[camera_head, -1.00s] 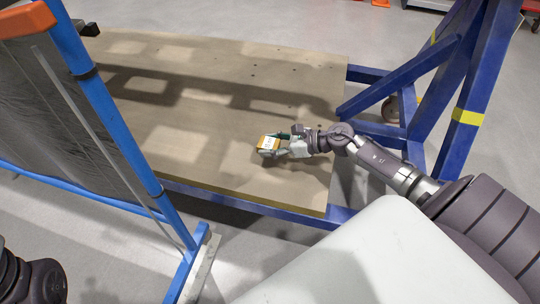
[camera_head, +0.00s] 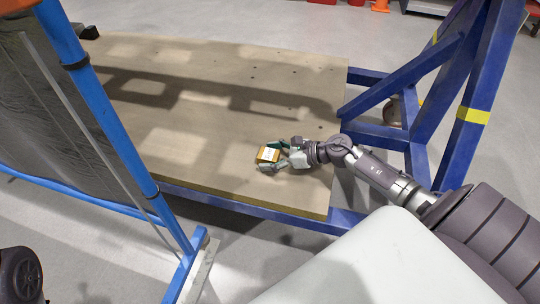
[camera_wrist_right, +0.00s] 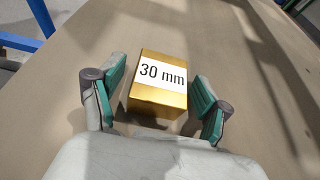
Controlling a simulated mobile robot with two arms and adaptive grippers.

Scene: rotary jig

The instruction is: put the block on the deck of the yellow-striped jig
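The block is gold with a white label reading "30 mm" (camera_head: 268,154). It rests on the wooden deck (camera_head: 285,75) of the blue-framed jig, near the front right part of the deck. The jig's post carries a yellow stripe (camera_head: 473,115). My right gripper (camera_head: 272,157) is open, with a finger on each side of the block. In the right wrist view the block (camera_wrist_right: 160,84) sits between the two green-padded fingers, with a visible gap on both sides. My left gripper is not in view.
A blue-framed dark mesh panel (camera_head: 60,110) stands at the left, in front of part of the deck. Blue braces and posts (camera_head: 440,80) rise at the deck's right end. The rest of the visible deck is clear. Orange cones stand far back.

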